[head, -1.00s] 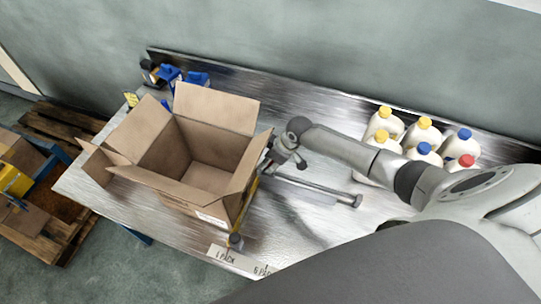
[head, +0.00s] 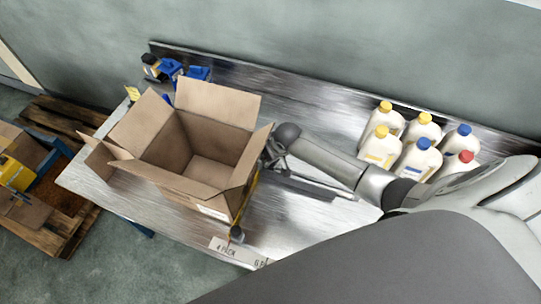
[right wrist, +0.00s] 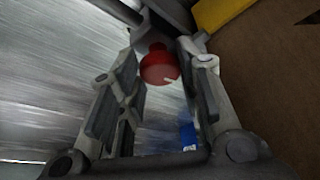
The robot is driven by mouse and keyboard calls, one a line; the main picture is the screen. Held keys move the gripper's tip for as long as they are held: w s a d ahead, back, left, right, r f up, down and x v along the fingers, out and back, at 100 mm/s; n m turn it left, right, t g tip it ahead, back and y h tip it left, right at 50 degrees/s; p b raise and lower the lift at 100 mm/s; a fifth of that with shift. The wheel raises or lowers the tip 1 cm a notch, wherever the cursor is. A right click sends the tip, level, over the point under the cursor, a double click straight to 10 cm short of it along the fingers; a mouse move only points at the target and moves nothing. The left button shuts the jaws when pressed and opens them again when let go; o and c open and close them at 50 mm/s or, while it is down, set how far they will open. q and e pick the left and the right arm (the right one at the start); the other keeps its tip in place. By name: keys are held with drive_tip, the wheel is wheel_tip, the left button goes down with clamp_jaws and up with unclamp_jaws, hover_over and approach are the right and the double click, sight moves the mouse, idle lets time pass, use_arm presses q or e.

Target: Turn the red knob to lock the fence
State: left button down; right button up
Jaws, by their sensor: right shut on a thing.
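The red knob (right wrist: 160,66) shows in the right wrist view, between the two fingers of my right gripper (right wrist: 165,72). The gripper is shut on it. In the head view my right gripper (head: 274,154) is low beside the right wall of the open cardboard box (head: 208,172), and the knob is hidden there. The metal fence rail (head: 305,188) runs right from the box, partly covered by my right arm. Whether the fence is locked cannot be told. My left gripper is out of view.
Several white bottles (head: 421,158) with yellow, blue and red caps stand on the metal table (head: 310,108) at the right. Blue and black items (head: 165,70) sit at the far left corner. A wooden pallet (head: 60,215) lies on the floor at the left.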

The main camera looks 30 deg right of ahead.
drive_tip(key=shift+w+r, duration=0.15)
drive_tip(key=o, duration=0.9)
drive_tip(key=shift+o, duration=0.5)
